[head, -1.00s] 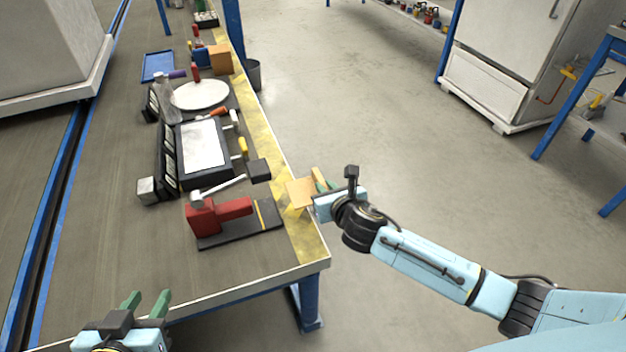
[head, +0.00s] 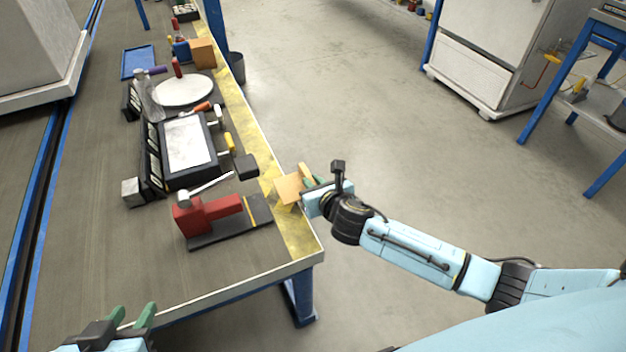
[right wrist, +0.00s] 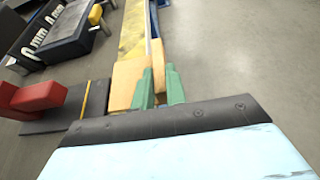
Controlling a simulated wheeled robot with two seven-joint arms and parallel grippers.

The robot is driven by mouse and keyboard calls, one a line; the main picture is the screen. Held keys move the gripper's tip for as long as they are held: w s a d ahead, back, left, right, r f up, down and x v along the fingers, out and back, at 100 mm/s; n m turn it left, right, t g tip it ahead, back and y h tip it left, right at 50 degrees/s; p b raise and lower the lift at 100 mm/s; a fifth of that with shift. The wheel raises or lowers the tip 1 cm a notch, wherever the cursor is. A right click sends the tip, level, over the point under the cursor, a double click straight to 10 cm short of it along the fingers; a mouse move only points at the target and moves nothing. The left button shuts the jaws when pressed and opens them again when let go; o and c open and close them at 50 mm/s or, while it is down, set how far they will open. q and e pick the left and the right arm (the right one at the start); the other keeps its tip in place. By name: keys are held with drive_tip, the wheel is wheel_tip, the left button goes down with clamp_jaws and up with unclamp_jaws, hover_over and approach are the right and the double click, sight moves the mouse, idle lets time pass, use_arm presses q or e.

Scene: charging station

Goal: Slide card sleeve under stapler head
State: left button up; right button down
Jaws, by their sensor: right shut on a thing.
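The red stapler (head: 208,214) stands on a dark base plate (head: 236,228) near the table's front right corner; it also shows in the right wrist view (right wrist: 38,97). A yellow line crosses the plate near its right end. My right gripper (head: 308,184) is shut on the tan card sleeve (head: 288,189), just right of the plate at the table's yellow-striped edge. In the right wrist view the card sleeve (right wrist: 125,84) sits at the green fingers (right wrist: 160,88), and its far side reaches left toward the plate. My left gripper (head: 132,314) is open and empty at the lower left.
A black device with a light panel (head: 188,143) lies behind the stapler. A white round plate (head: 184,90), an orange box (head: 202,52) and a blue tray (head: 138,62) stand farther back.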

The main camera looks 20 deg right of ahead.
sight(279, 192)
drive_tip(key=shift+s+a+f, duration=0.1)
drive_tip(key=shift+a+f, duration=0.05)
drive_tip(key=shift+a, duration=0.5)
drive_tip(key=shift+a+f, duration=0.1)
drive_tip(key=shift+a, duration=0.5)
drive_tip(key=shift+s+a+f, duration=0.1)
drive_tip(key=shift+a+f, duration=0.1)
drive_tip(key=shift+a, duration=0.6)
drive_tip(key=shift+a+f, duration=0.15)
drive_tip(key=shift+a, duration=0.6)
use_arm(q)
drive_tip(key=shift+s+a+f, duration=0.1)
drive_tip(key=shift+s+f, duration=0.05)
drive_tip(key=shift+f, duration=0.05)
drive_tip(key=shift+r, duration=0.3)
drive_tip(key=shift+r+p, duration=0.75)
drive_tip(key=shift+p, duration=0.2)
use_arm(e)
drive_tip(key=shift+a, duration=0.25)
use_arm(q)
drive_tip(key=shift+f, duration=0.1)
use_arm(e)
drive_tip(key=shift+a+f, duration=0.15)
drive_tip(key=shift+a, duration=0.4)
drive_tip(key=shift+a, duration=0.35)
